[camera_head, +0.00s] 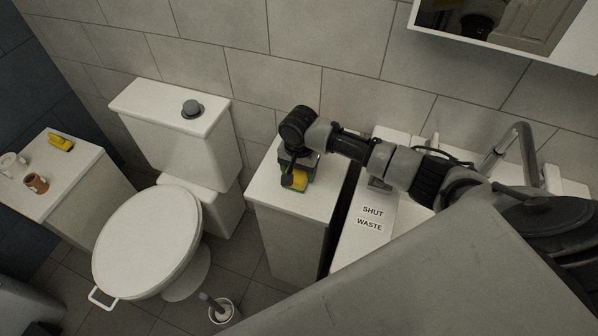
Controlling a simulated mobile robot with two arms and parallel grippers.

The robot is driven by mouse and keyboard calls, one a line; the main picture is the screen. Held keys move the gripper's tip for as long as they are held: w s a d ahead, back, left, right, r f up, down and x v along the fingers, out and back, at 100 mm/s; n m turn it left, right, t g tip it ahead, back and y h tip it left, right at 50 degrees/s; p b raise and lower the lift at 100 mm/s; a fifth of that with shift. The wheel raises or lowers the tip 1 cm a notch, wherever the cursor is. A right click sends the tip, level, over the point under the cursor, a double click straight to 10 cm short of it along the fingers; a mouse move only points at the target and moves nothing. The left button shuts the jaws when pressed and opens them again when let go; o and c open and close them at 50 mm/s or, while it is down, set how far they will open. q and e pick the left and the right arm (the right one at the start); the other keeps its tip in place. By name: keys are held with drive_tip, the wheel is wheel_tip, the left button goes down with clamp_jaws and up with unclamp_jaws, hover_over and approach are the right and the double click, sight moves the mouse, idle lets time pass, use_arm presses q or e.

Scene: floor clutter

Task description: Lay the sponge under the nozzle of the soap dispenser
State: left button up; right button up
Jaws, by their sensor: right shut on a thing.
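A yellow and green sponge (300,181) is at the top of the narrow white cabinet between the toilet and the counter. My right gripper (294,181) reaches down from above and is shut on the sponge. The gripper covers part of the sponge, and I cannot tell whether the sponge touches the cabinet top. I cannot make out a soap dispenser for certain; my right arm hides much of the counter at the right. My left gripper is not in view.
The narrow cabinet (268,190) has bare top around the sponge. The toilet (150,240) stands left of it. A counter with a tap (525,150) and labels (370,212) is at right. A far-left cabinet holds a brown cup (37,184) and yellow object (61,143).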

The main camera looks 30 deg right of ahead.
drive_tip(key=o, duration=0.9)
drive_tip(key=shift+f, duration=0.15)
